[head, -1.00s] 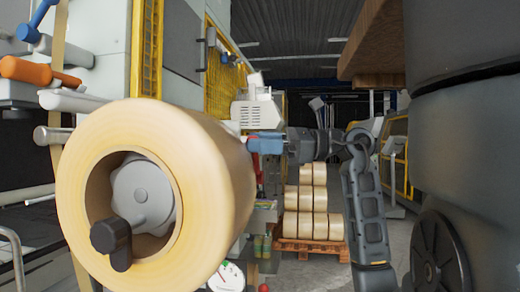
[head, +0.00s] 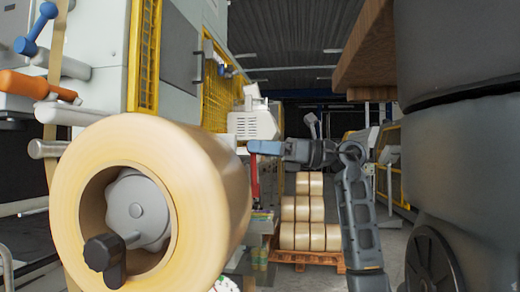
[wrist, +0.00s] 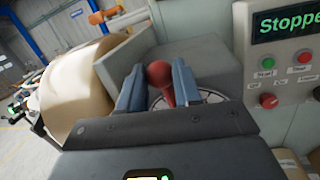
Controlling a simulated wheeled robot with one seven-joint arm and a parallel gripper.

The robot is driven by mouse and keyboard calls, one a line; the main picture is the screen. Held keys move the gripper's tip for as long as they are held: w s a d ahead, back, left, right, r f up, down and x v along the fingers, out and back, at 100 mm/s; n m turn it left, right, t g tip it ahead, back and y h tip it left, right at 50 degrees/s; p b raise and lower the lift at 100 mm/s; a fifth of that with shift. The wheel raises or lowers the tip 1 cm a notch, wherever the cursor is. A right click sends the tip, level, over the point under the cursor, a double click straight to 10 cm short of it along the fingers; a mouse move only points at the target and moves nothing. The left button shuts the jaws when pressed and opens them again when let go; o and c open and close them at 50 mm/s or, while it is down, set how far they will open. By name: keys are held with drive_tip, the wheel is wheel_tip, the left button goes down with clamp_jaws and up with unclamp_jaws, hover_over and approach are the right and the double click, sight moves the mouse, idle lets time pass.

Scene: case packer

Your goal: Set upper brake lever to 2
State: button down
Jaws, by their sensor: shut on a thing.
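The brake lever is red with a round knob (wrist: 159,74) and sits between my fingers in the wrist view. Behind it is a pale round dial (wrist: 213,96), partly hidden by my right finger, so I cannot read its setting. My gripper (wrist: 158,84) is shut on the lever. In the head view my gripper (head: 264,147) is right of the large roll, with a red upright piece (head: 254,176) just below it. A second dial (head: 226,285) shows only in part at the bottom edge of the head view.
A large tan film roll (head: 215,190) with a black crank fills the left front. A control panel (wrist: 283,75) reading "Stopped" stands close on the right in the wrist view. Stacked rolls (head: 302,235) on a pallet stand behind, and the aisle floor on the right is clear.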

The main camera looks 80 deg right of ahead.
drive_tip(key=c, duration=1.1)
unclamp_jaws()
drive_tip(key=shift+o, duration=0.2)
drive_tip(key=shift+s, duration=0.1)
drive_tip(key=s+d+b, duration=0.1)
drive_tip(key=s+b, duration=0.1)
drive_tip(key=s, duration=0.5)
drive_tip(key=shift+s+f, duration=0.3)
drive_tip(key=shift+f, duration=0.15)
drive_tip(key=shift+d, duration=0.1)
